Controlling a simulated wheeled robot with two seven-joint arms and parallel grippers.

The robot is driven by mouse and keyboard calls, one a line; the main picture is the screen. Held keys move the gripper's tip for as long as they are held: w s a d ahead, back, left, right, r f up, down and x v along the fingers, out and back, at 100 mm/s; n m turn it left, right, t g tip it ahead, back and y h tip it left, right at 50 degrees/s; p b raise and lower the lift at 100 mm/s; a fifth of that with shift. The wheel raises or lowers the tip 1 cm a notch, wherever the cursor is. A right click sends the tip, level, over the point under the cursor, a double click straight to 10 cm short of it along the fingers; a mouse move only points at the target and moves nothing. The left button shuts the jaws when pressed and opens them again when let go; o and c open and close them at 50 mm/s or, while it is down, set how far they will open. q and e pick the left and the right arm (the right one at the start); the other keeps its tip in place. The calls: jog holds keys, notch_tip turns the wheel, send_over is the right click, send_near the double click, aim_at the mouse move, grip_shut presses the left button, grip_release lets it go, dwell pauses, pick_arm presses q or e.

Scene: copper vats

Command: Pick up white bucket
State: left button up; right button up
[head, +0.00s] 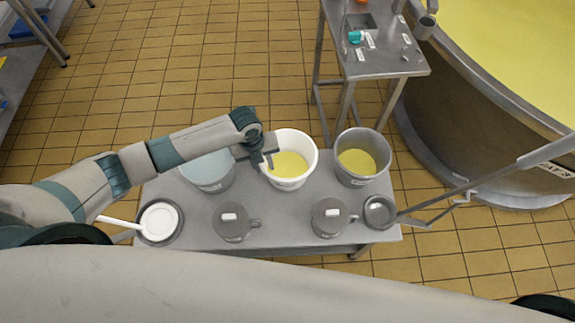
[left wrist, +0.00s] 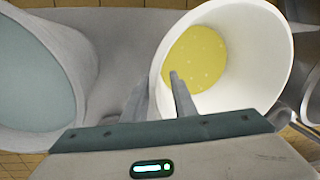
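The white bucket (head: 307,170) stands upright on the metal table, with yellow liquid in it. It also shows in the left wrist view (left wrist: 262,60). My left gripper (head: 263,162) is at the bucket's left rim, pointing down. In the left wrist view its two fingers (left wrist: 156,92) are apart. One finger is over the inside of the bucket and the other is outside, with the rim's left wall between them. I cannot tell whether either finger touches the wall. My right gripper is not in view.
A grey bucket with pale blue liquid (head: 207,172) stands close on the left, and a metal bucket with yellow liquid (head: 362,180) on the right. A large vat (head: 470,130) is at right.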

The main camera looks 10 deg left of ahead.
pick_arm(q)
grip_shut()
jog(key=shift+w+r, duration=0.1)
dwell(1.2)
